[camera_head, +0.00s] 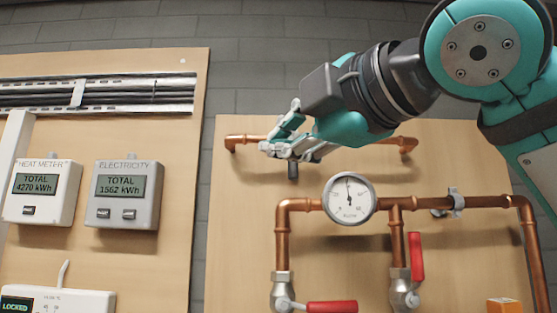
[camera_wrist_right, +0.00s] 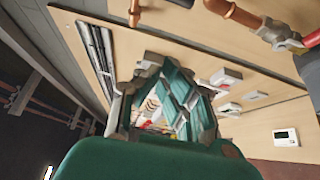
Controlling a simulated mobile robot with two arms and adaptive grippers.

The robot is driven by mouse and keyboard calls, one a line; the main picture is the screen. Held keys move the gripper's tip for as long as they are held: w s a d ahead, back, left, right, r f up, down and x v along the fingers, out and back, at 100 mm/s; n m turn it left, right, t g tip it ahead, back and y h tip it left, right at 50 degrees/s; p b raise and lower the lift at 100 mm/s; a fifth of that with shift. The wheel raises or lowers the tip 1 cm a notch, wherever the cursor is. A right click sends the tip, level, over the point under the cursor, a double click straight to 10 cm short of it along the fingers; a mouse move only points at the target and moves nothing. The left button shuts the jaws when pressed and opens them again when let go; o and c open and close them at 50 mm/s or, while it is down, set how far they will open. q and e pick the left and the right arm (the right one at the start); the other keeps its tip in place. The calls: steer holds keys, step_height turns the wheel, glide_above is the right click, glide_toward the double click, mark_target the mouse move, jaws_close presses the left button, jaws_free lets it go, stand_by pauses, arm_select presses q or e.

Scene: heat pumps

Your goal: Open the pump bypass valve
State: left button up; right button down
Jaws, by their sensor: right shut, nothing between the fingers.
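Two red-handled valves show low on the right-hand board in the head view. One valve (camera_head: 333,307) has its handle lying horizontal, and the other valve (camera_head: 416,258) has its handle upright along its pipe. A dark stub (camera_head: 293,171) sticks down just below my right gripper (camera_head: 268,150), in front of the upper copper pipe (camera_head: 243,140). No label shows which valve is the bypass. My right gripper is shut and empty, and its fingers hide the middle of that pipe. Its fingers also show in the wrist view (camera_wrist_right: 165,68). My left gripper is out of view.
A round gauge (camera_head: 349,199) sits on the lower copper pipework, below my right gripper. A heat meter (camera_head: 41,191) and an electricity meter (camera_head: 126,194) hang on the left board. A locked-display box (camera_head: 75,301) is at bottom left. An orange box (camera_head: 504,306) is at bottom right.

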steer(key=shift+s+d+r+m+t+h, duration=0.1)
steer(key=shift+d+r+m+t+h, duration=0.2)
steer(key=shift+d+r+h, duration=0.1)
steer(key=shift+a, duration=0.1)
steer(key=p+x, duration=0.6)
steer(key=x, duration=0.4)
steer(key=shift+n, duration=0.4)
steer(key=d, duration=0.4)
steer(key=shift+w+d+f+p, duration=0.1)
steer(key=shift+w+f+p, duration=0.1)
steer(key=shift+w+p, duration=0.15)
steer(key=shift+d+f+n+g+h+b, duration=0.1)
steer(key=shift+d+n+g+h+b, duration=0.1)
steer(key=shift+n+g+h+b, duration=0.25)
